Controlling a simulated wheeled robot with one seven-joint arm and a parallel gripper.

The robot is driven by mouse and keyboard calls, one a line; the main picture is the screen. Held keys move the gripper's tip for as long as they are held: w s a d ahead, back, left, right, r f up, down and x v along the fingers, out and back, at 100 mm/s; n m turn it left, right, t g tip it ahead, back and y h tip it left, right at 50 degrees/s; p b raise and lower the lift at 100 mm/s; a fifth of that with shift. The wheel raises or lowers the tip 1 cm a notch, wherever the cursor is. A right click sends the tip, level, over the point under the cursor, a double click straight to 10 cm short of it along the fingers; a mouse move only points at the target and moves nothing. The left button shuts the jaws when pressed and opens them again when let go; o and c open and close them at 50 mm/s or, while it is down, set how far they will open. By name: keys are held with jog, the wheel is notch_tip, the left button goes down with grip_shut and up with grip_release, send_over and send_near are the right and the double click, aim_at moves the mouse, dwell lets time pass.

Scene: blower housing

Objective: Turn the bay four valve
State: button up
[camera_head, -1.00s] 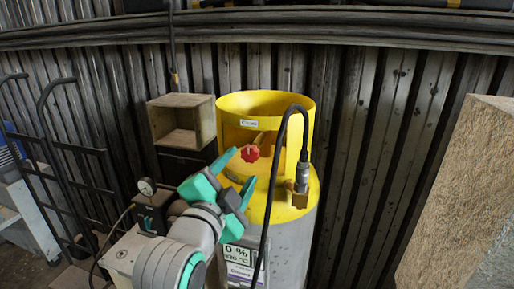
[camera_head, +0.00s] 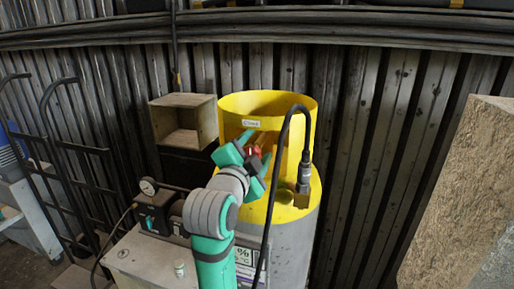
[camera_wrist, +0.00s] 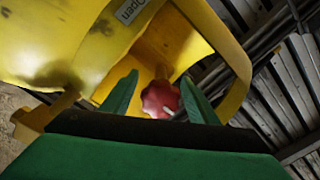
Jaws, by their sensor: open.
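A red valve knob (camera_head: 255,151) sits inside the yellow collar (camera_head: 236,105) of a gas cylinder. In the wrist view the red knob (camera_wrist: 160,98) shows between the two green fingers of my gripper (camera_wrist: 158,97). The fingers are apart, one to each side of the knob, and I cannot tell whether they touch it. In the head view my gripper (camera_head: 256,149) reaches into the collar opening and partly hides the knob.
A black hose (camera_head: 270,190) runs from a fitting (camera_head: 304,178) on the cylinder's right, close to my gripper. A wooden box (camera_head: 184,120) stands behind left. A rough tan block (camera_head: 465,190) stands at the right.

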jog(key=shift+c, duration=0.2)
jog(key=c, duration=1)
